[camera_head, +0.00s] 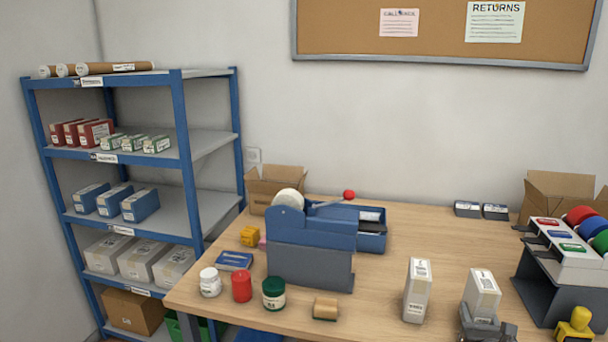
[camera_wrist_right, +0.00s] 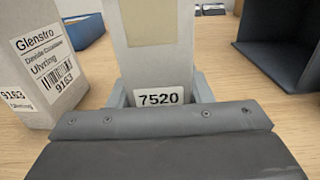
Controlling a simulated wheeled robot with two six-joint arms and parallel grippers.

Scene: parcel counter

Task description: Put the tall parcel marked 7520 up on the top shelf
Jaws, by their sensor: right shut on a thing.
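The tall pale-grey parcel marked 7520 (camera_head: 482,294) stands upright at the front right of the wooden counter. In the right wrist view its 7520 label (camera_wrist_right: 158,98) faces me, with a tan strip above it. My right gripper (camera_head: 487,324) is shut on its lower part, one finger on each side. I cannot tell whether its base touches the counter. The top shelf (camera_head: 190,73) is the uppermost board of the blue-framed rack at the left. Its left part carries several brown tubes (camera_head: 100,68); its right part is bare. My left gripper is not in view.
A similar parcel marked 9163 (camera_head: 417,291) stands just left of the held one; it is also close in the right wrist view (camera_wrist_right: 45,65). A blue tape dispenser (camera_head: 310,250), jars and an open carton (camera_head: 277,185) lie toward the rack.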

